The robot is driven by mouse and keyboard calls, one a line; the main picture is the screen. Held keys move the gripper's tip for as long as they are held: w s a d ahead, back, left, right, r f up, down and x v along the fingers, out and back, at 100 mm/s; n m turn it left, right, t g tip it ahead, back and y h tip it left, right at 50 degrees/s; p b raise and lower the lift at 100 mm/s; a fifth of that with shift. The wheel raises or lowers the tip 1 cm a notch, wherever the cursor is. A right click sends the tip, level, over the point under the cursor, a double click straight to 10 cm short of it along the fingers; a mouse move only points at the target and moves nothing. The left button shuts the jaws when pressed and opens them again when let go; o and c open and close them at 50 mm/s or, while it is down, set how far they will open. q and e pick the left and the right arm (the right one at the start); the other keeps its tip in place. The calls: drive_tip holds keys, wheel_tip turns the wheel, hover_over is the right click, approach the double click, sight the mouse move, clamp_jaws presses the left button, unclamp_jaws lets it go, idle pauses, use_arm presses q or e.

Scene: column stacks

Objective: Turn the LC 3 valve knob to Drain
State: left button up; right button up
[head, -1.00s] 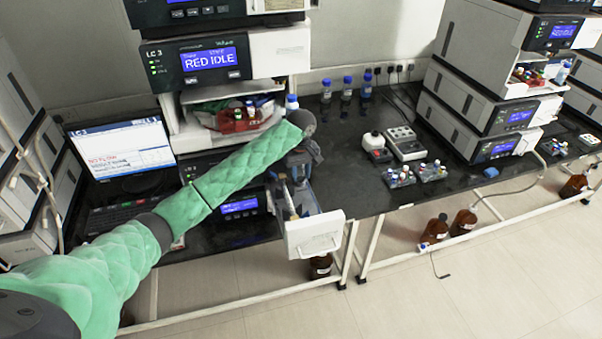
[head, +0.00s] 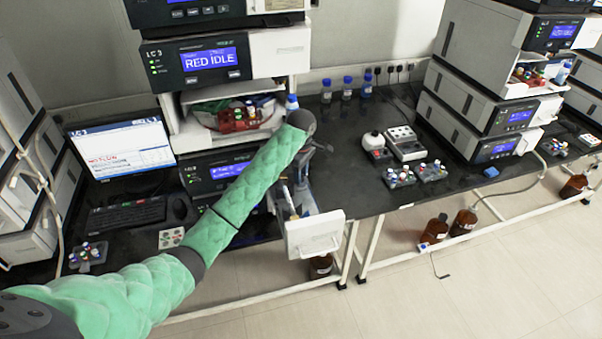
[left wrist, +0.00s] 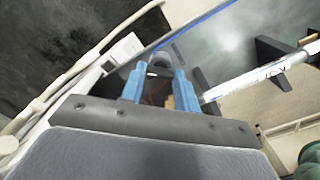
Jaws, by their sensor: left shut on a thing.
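The LC 3 stack (head: 215,62) stands left of centre in the head view, with a "RED IDLE" display. A white bar beside the fingers carries lettering too blurred to read. My right gripper is out of view.
A white panel (head: 313,234) sticks out below my left wrist at the bench's front edge. Bottles and small racks stand on the black bench (head: 350,190) to the right, with open bench between.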

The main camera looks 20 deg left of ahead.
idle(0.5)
use_arm(q)
drive_tip(key=o, duration=1)
drive_tip(key=shift+r, duration=3.9)
